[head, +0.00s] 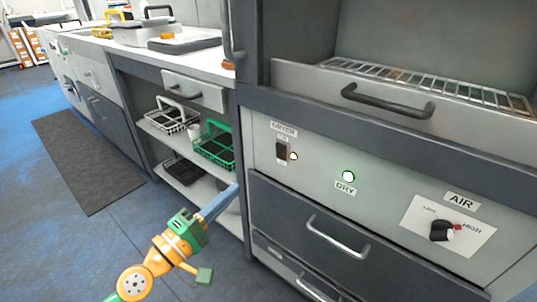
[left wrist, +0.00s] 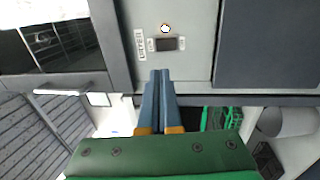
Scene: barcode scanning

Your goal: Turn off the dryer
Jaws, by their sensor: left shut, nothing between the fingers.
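The dryer's front panel (head: 390,190) is light grey. A black rocker switch (head: 281,152) sits under the DRYER label at its left, with a small lit orange lamp (head: 294,156) beside it. The switch also shows in the left wrist view (left wrist: 167,44), beyond my fingertips. My right gripper is out of view.
An AIR knob (head: 441,231) is at the panel's right. A drawer with a silver handle (head: 337,237) lies below, and a black handle (head: 388,101) above. Open shelves at the left hold a green basket (head: 215,148) and a white basket (head: 172,118). Blue floor is open at the left.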

